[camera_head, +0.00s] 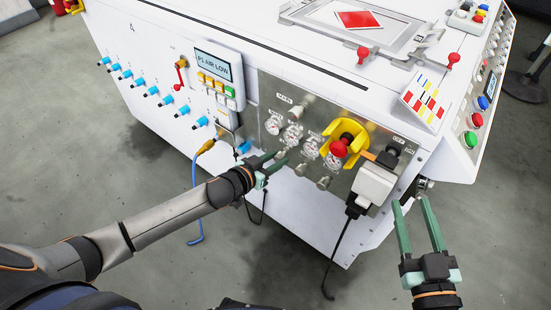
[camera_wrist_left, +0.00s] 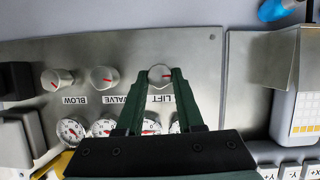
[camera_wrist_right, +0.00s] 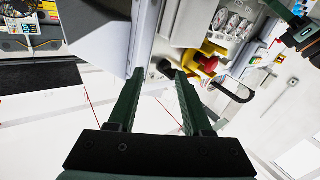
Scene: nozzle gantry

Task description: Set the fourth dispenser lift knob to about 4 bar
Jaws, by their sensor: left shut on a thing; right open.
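The lift knob (camera_wrist_left: 159,76) is a round metal knob with a red mark, on the steel gauge panel (camera_wrist_left: 120,52). The label LIFT reads upside down beside it in the left wrist view. My left gripper (camera_head: 277,158) is shut on this knob, with a fingertip on either side. Round white gauges (camera_wrist_left: 72,129) sit beyond the knobs; the one nearest the lift knob is mostly behind my fingers, and its reading is hidden. My right gripper (camera_head: 412,202) is open and empty, off the machine's right corner.
Two similar knobs, VALVE (camera_wrist_left: 104,79) and BLOW (camera_wrist_left: 57,79), share the row. A red emergency button with a yellow guard (camera_head: 342,136) and a white box with a black cable (camera_head: 373,184) are on the panel's right. A blue cable (camera_head: 193,215) hangs left.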

